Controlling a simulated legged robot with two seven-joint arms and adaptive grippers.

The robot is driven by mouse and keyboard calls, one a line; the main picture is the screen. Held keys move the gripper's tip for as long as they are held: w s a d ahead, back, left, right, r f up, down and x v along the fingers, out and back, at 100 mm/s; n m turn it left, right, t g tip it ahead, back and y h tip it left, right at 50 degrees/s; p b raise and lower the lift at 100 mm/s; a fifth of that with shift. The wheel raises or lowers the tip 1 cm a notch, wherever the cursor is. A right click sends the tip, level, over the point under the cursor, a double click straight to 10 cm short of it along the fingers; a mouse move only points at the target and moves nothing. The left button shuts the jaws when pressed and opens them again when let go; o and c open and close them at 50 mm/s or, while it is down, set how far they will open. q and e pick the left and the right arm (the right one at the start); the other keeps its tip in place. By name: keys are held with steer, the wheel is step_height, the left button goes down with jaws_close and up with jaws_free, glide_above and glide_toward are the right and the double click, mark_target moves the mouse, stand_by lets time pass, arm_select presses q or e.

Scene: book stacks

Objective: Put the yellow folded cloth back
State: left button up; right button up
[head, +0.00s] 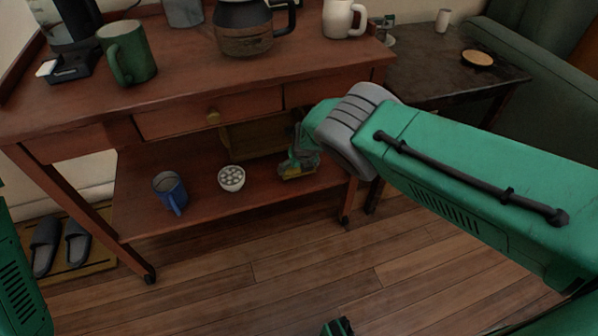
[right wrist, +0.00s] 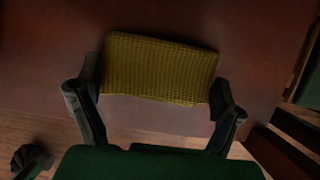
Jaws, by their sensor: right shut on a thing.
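The yellow folded cloth (right wrist: 158,68) is a flat, waffle-textured rectangle between the two fingers of my right gripper (right wrist: 155,100) in the right wrist view. A finger meets it at each short side. I cannot tell whether the cloth touches the shelf.
A white bowl (head: 231,178) and blue mug (head: 170,191) stand left of the gripper on the lower shelf. A drawer (head: 208,114) hangs above. A green mug (head: 126,52), coffee pot (head: 244,28) and white mug (head: 343,18) stand on top. A dark side table (head: 440,78) is at right.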

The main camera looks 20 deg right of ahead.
steer(key=shift+w+f, duration=0.1)
steer(key=shift+d, duration=0.1)
steer(key=o, duration=1)
steer(key=shift+d+f, duration=0.1)
steer(key=shift+d, duration=0.15)
steer(key=shift+r, duration=0.25)
steer(key=p+v, duration=0.2)
steer(key=v, duration=0.1)
steer(key=p+v, duration=0.2)
steer(key=p, duration=0.1)
steer(key=shift+s+r, duration=0.25)
steer(key=shift+s, duration=0.1)
steer(key=s+p, duration=0.7)
steer(key=s, duration=0.4)
steer(key=shift+s+d+f, duration=0.15)
steer(key=shift+s+f, duration=0.05)
steer(key=shift+f, duration=0.25)
